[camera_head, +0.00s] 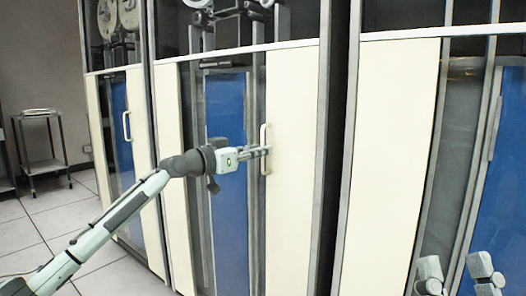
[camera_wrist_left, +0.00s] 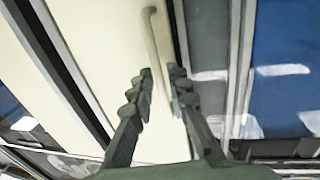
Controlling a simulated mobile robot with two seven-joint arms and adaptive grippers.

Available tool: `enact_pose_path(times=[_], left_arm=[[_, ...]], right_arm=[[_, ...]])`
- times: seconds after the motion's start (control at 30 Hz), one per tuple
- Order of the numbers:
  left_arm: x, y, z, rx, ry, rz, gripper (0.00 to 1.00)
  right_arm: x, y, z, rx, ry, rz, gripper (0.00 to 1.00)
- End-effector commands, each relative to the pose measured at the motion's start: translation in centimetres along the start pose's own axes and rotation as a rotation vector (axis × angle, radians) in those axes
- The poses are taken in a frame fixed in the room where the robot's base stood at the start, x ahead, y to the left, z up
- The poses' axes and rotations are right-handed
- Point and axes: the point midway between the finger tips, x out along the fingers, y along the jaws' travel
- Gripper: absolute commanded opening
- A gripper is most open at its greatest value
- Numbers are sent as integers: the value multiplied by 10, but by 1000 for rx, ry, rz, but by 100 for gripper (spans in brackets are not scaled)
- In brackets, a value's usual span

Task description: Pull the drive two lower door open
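The drive two lower door is a cream panel (camera_head: 290,215) with a blue section (camera_head: 229,190) on the middle cabinet. It looks shut. Its pale vertical handle (camera_head: 265,135) is on the cream panel. My left gripper (camera_head: 262,151) is at this handle. In the left wrist view the handle (camera_wrist_left: 153,35) runs down between the two fingertips of my left gripper (camera_wrist_left: 161,72). The fingers are apart with a narrow gap around the handle; no firm grip shows. My right gripper (camera_head: 457,272) shows only its fingers at the lower right corner. They are apart and empty.
Another cabinet with a cream panel (camera_head: 393,160) and blue section stands close on the right. A further cabinet with its own handle (camera_head: 126,125) stands on the left. A small metal cart (camera_head: 44,165) is at the far left. Tiled floor (camera_head: 45,225) is free at the left.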

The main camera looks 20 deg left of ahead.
Motion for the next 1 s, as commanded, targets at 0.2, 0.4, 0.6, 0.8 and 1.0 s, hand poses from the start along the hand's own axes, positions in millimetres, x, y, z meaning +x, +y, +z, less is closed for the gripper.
enact_pose_path(times=[0.2, 0.4, 0.6, 0.8, 1.0], left_arm=[[9, 0, 0, 0, -1, 1, 16], [9, 0, 0, 0, -1, 0, 13], [9, 0, 0, 0, -1, 0, 0], [9, 0, 0, 0, -1, 0, 0], [8, 0, 1, 0, -1, 2, 0]], right_arm=[[0, 0, 0, -1, 3, 0, 40], [0, 0, 0, -1, 3, 0, 40], [0, 0, 0, -1, 3, 0, 40], [0, 0, 0, -1, 3, 0, 40], [-1, 0, 0, -1, 4, 0, 40]])
